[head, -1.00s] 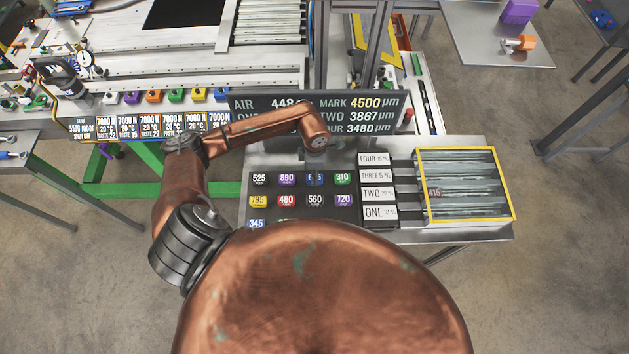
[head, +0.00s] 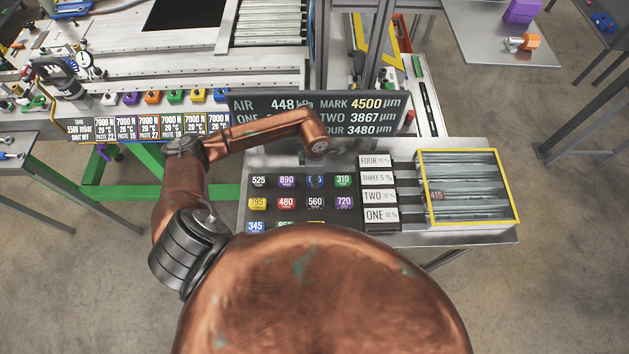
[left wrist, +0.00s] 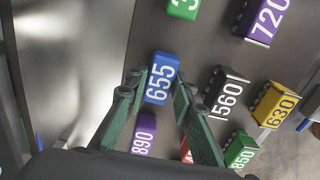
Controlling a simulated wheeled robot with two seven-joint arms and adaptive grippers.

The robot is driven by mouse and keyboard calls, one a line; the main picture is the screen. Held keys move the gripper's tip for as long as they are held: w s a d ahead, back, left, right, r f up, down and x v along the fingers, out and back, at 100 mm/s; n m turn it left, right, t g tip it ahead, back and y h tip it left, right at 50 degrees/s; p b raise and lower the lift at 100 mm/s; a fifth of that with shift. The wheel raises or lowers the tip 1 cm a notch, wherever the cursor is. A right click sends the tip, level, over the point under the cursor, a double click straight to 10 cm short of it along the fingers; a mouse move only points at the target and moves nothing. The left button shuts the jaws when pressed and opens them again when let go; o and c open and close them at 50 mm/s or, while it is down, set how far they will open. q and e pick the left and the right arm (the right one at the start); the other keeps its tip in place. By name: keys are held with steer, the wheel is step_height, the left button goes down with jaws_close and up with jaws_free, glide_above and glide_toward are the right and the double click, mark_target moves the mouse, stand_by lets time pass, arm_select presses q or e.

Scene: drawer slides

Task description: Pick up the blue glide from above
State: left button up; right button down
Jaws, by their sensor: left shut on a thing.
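The blue glide marked 655 (left wrist: 159,78) is between the two green fingers of my left gripper (left wrist: 158,88) in the left wrist view. The fingers are shut on its sides, from above. In the head view the blue glide (head: 315,181) shows in the back row of the dark board, just below the end of my left arm, and its number is partly covered. The fingers are hard to make out there. I cannot tell whether the glide still touches the board. My right gripper is in neither view.
Purple 890 (head: 287,181) and green 310 (head: 343,180) glides flank it closely, with several more in the rows in front. Another blue glide, 345 (head: 256,226), sits front left. The display panel (head: 390,112) stands behind; a yellow-framed tray (head: 518,205) is at right.

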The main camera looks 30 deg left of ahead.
arm_select(q)
jaws_close()
steer(key=shift+r, duration=0.6)
steer(key=shift+r+p, duration=0.4)
step_height(320, 180, up, 5)
steer(key=p, duration=0.2)
steer(key=shift+r+p, duration=0.2)
steer(key=shift+p, duration=0.2)
steer(key=shift+f, duration=0.1)
